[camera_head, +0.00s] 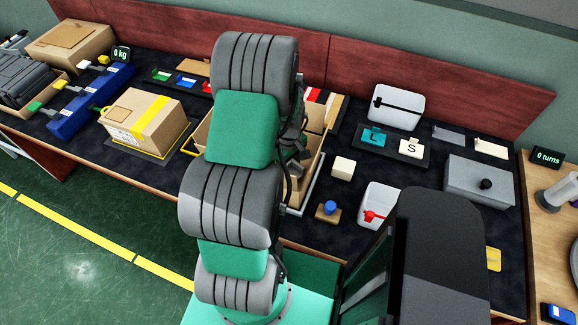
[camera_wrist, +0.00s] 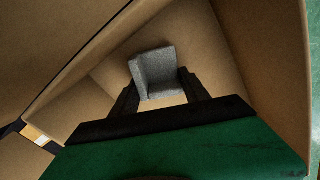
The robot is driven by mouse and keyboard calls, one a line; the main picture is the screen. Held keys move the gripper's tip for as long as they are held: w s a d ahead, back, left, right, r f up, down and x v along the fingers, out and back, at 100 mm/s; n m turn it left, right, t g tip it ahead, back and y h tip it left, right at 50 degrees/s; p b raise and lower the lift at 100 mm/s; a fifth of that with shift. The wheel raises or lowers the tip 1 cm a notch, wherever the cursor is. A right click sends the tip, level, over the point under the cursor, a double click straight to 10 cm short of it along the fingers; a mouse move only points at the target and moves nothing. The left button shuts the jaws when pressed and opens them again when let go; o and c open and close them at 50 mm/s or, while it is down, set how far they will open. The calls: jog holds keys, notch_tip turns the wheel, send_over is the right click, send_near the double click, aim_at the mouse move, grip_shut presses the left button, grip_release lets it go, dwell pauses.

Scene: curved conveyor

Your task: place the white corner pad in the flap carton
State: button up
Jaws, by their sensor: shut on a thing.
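The corner pad (camera_wrist: 152,70), light grey-white and angled, sits between the two dark fingers of my gripper (camera_wrist: 158,90) in the wrist view. My gripper is shut on it. Brown cardboard walls of the flap carton (camera_wrist: 275,50) surround the pad and fingers, so the pad is within the carton's opening. Whether the pad touches the carton's floor I cannot tell. In the head view the carton (camera_head: 306,178) stands behind my arm, which hides much of it, and the pad is not visible there.
A taped box (camera_head: 133,112) stands left of the carton. A cream block (camera_head: 343,168), a white bin with a red item (camera_head: 379,205) and a grey box (camera_head: 478,181) lie to the right. Open carton flaps (camera_wrist: 75,60) rise close beside my gripper.

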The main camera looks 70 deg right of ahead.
aim_at(289, 170)
jog(key=shift+f, duration=0.4)
jog(key=shift+f, duration=0.1)
jog(key=o, duration=1.4)
notch_tip(289, 170, up, 12)
jog(key=shift+r+b, duration=0.15)
jog(key=shift+b, duration=0.8)
